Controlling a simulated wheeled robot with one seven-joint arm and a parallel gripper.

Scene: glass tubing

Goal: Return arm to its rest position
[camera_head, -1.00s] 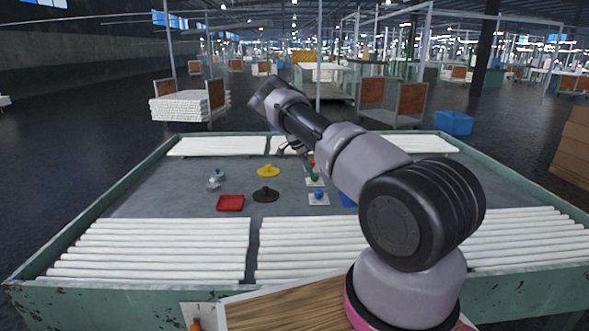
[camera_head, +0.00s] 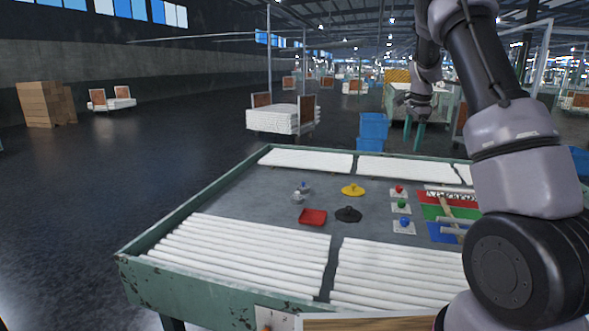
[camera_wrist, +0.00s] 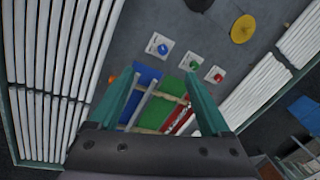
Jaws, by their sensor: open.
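My gripper shows in the wrist view (camera_wrist: 165,103) with its two teal fingers spread wide and nothing held between them. In the head view my gripper (camera_head: 413,122) hangs high beyond the far side of the workbench, with teal fingers pointing down. My arm rises at the right of the head view and bends over the bench. The workbench (camera_head: 250,205) has a grey top and a green rim. Below the gripper in the wrist view are blue (camera_wrist: 140,80), green and red panels with pale bars across them.
White tubes (camera_head: 235,255) lie in rows along the bench's near and far sides. A red tray (camera_head: 312,217), a black disc (camera_head: 348,214), a yellow disc (camera_head: 353,189) and three white plates with coloured knobs (camera_head: 404,225) sit mid-bench. Blue crates (camera_head: 373,132) stand behind.

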